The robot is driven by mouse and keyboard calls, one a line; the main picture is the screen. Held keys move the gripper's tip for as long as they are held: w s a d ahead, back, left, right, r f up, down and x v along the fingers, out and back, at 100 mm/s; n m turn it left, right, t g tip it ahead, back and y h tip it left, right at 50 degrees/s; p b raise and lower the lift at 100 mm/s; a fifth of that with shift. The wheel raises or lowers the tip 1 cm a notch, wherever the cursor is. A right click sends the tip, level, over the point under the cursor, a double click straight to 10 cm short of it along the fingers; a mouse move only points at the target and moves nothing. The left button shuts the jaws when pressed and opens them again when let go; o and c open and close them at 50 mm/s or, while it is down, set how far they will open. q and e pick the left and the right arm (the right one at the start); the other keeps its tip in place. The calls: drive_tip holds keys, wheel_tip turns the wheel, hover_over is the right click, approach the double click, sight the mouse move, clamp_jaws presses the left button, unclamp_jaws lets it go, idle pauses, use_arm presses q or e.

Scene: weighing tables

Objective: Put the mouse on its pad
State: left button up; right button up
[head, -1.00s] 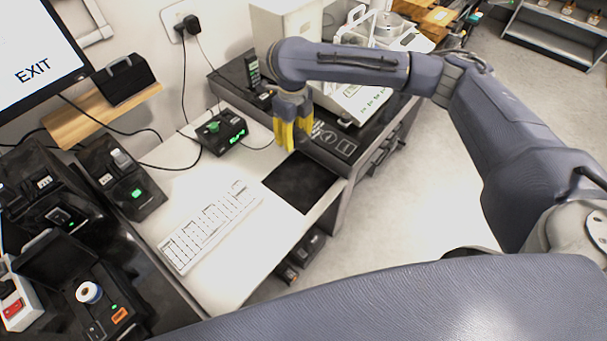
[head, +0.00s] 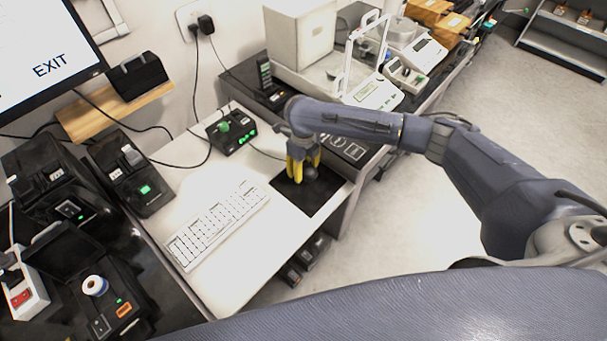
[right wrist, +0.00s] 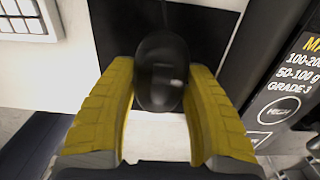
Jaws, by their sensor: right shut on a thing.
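The black mouse (head: 311,173) is between the yellow fingers of my right gripper (head: 302,170), which is shut on it. The right wrist view shows the mouse's dark rounded body (right wrist: 161,75) with a finger on each side. The pad is a flat black rectangle (head: 318,199) at the right end of the white desk. The mouse and fingertips are over the pad in the head view. I cannot tell whether the mouse touches it. The gripper hides part of the pad. My left gripper is not in view.
A white keyboard (head: 217,224) lies left of the pad. A dark bench with a scale (head: 375,92) borders the pad's right side. White desk is clear in front.

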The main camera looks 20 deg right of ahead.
sight(303, 165)
drive_tip(key=shift+f, duration=1.9)
drive_tip(key=shift+f, duration=0.2)
drive_tip(key=o, duration=1.1)
drive_tip(key=shift+o, duration=0.2)
wheel_tip(303, 165, up, 12)
drive_tip(key=shift+r, duration=0.2)
